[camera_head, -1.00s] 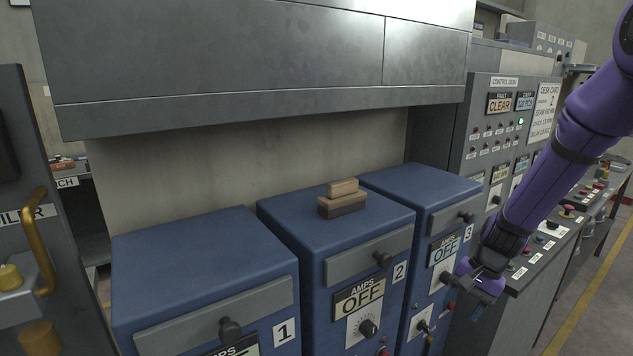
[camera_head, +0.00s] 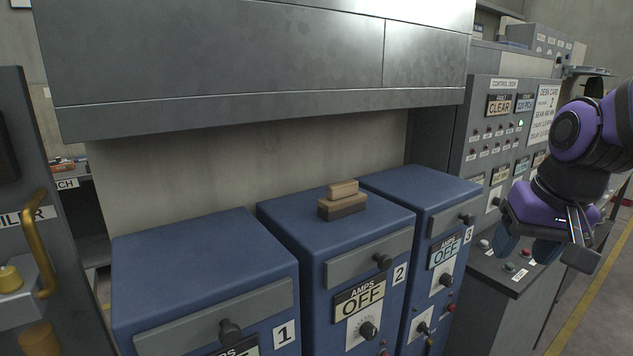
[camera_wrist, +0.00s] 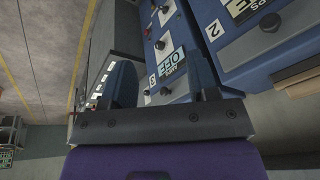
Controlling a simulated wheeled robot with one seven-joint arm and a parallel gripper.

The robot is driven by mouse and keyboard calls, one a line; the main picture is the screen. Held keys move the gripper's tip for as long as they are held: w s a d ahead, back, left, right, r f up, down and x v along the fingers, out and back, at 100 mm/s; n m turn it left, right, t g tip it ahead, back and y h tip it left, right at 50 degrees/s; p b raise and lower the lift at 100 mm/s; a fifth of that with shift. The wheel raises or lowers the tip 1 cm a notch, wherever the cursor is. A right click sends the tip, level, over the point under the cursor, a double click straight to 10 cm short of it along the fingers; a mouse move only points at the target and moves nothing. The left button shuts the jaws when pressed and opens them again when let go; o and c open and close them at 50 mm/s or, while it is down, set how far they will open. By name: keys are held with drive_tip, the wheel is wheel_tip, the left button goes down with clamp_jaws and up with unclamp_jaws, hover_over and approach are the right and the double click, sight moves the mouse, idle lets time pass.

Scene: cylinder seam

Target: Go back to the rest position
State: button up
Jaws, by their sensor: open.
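My gripper (camera_head: 543,246) is at the right of the head view, in front of the control desk (camera_head: 490,150) and to the right of cabinet 3 (camera_head: 425,200). Its two fingers stand apart with nothing between them. In the wrist view my gripper (camera_wrist: 165,85) is also open and empty, with cabinet 3's "AMPS OFF" panel (camera_wrist: 172,66) beyond the fingers. It touches nothing that I can see.
Cabinet 1 (camera_head: 200,260) and cabinet 2 (camera_head: 300,205) stand left of cabinet 3. A wooden block-like brush (camera_head: 342,200) lies on cabinet 2. A grey hood (camera_head: 250,60) overhangs them. A yellow-striped floor (camera_head: 585,300) is clear at right.

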drive_tip(key=s+r+n+t, duration=0.2)
drive_tip(key=s+r, duration=0.3)
drive_tip(key=s, duration=0.4)
drive_tip(key=shift+s+d+h, duration=0.3)
drive_tip(key=shift+s+h, duration=0.1)
idle(1.4)
